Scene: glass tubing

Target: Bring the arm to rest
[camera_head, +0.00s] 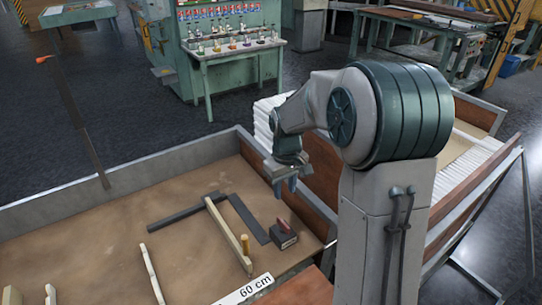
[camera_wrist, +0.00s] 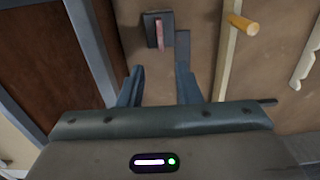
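My gripper (camera_head: 286,190) hangs at the end of my bent arm, above the right part of the brown tabletop (camera_head: 110,235). In the wrist view its two fingers (camera_wrist: 160,88) stand apart with bare tabletop between them, and they hold nothing. A dark block with a red handle (camera_head: 284,238) sits on the tabletop below; it also shows beyond the fingertips in the wrist view (camera_wrist: 158,32). My gripper is clear of it.
Dark flat bars (camera_head: 248,219) and a wooden strip with a yellow peg (camera_head: 228,234) lie left of the block. A raised wooden side wall (camera_head: 310,202) with a grey rim stands close to my gripper. White tubes (camera_head: 264,122) are stacked behind.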

